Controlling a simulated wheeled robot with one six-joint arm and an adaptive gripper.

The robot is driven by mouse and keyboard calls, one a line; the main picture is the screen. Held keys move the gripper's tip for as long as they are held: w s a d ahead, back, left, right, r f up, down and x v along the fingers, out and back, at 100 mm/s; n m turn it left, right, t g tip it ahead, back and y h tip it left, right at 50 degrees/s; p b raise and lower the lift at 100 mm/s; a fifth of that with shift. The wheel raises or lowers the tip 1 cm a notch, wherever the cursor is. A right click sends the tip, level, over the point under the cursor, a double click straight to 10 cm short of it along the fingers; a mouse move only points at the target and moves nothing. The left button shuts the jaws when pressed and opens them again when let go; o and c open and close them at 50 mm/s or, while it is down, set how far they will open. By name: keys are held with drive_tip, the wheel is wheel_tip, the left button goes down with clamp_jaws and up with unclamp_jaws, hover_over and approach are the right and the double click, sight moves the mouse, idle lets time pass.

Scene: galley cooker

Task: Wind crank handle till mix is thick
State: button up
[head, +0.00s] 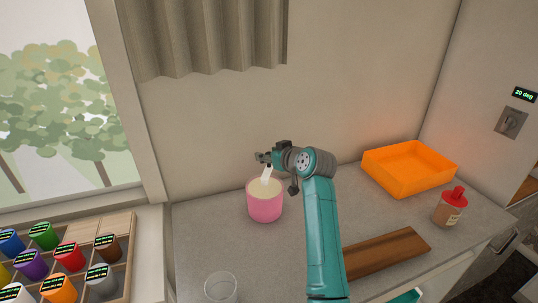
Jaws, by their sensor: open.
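A pink pot (265,206) stands on the grey counter near the back wall, with a pale cream mix (273,187) inside. A white stick-like tool (267,173) stands tilted in the mix, its top close under my gripper. My gripper (262,157) is over the pot, seen side-on and small, with its jaws open. I cannot tell whether it touches the tool. No crank handle can be made out clearly. How thick the mix is cannot be told.
An orange tray (408,169), a red-capped bottle (449,210) and a wooden board (390,251) lie to the right. A clear glass (221,288) is at the front. A rack of coloured jars (70,257) is left. A wall knob (512,122) sits below a "20 deg" display.

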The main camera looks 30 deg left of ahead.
clamp_jaws()
drive_tip(key=shift+d, duration=0.1)
drive_tip(key=m+t+h, duration=0.1)
drive_tip(key=d+m+t+h, duration=0.1)
drive_tip(key=m+t, duration=0.1)
drive_tip(key=d+m+t+h, duration=0.1)
drive_tip(key=m+h, duration=0.1)
drive_tip(key=shift+d+t, duration=0.1)
drive_tip(key=shift+t, duration=0.2)
drive_tip(key=m+h, duration=0.1)
drive_tip(key=d+m+t+h, duration=0.1)
drive_tip(key=m+h, duration=0.2)
drive_tip(key=shift+s+d+t, duration=0.35)
drive_tip(key=shift+t, duration=0.05)
drive_tip(key=m+h, duration=0.1)
drive_tip(key=h, duration=0.1)
drive_tip(key=s+d+m+h, duration=0.1)
drive_tip(key=m+h, duration=0.1)
drive_tip(key=shift+d+m+t, duration=0.2)
drive_tip(key=shift+m+t, duration=0.1)
drive_tip(key=shift+s+d+m+g+h, duration=0.2)
drive_tip(key=shift+s+m+g+h, duration=0.1)
drive_tip(key=shift+m+h, duration=0.55)
drive_tip(key=shift+s+d+m+g+h, duration=0.15)
drive_tip(key=shift+s+d+m+h, duration=0.15)
drive_tip(key=shift+m+h, duration=0.55)
drive_tip(key=shift+s+d+m+g+h, duration=0.15)
drive_tip(key=shift+s+m+g+h, duration=0.15)
drive_tip(key=shift+m+h, duration=0.5)
drive_tip(key=shift+h, duration=0.3)
